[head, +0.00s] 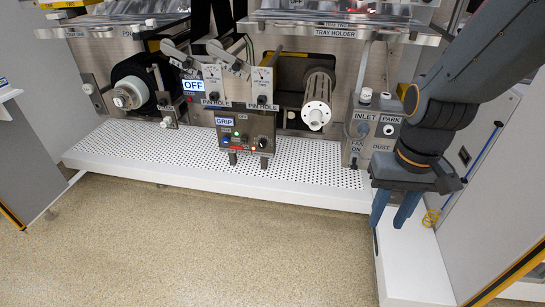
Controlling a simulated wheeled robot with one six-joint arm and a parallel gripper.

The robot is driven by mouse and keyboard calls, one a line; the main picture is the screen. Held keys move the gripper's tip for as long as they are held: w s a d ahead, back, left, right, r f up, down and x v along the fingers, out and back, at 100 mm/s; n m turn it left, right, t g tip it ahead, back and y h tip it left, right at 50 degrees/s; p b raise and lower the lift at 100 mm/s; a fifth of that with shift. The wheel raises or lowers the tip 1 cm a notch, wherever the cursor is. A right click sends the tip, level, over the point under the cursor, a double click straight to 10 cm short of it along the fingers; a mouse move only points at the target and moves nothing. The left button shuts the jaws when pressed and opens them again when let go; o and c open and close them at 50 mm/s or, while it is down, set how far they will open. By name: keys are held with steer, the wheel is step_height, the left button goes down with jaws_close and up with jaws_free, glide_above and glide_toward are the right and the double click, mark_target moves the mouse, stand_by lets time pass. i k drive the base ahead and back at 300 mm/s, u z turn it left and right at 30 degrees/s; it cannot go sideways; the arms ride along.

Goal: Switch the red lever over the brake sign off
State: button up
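The control box (246,130) with the GRIP sign (224,121) stands on the white perforated deck, left of the picture's middle. It carries small knobs, buttons and a small red strip (240,148) near its lower edge. I cannot read a brake sign, and I cannot clearly pick out the red lever or its position at this size. My gripper (391,212) points down at the right, over the deck's front corner. Its two blue-grey fingers are apart with nothing between them. It is well to the right of the control box and not touching it.
The INLET/PARK box (371,130) stands between the control box and my gripper. Rollers (317,103) and a dark reel (133,90) sit behind. An OFF display (193,86) is upper left of the control box. The floor (200,240) in front is clear.

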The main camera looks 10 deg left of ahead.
mark_target(238, 148)
steer(key=u, duration=0.7)
steer(key=i, duration=0.7)
steer(key=u, duration=0.7)
steer(key=k, duration=1.3)
steer(key=u, duration=0.2)
steer(key=i, duration=0.4)
steer(key=z, duration=0.75)
steer(key=i, duration=1.25)
steer(key=u, duration=0.2)
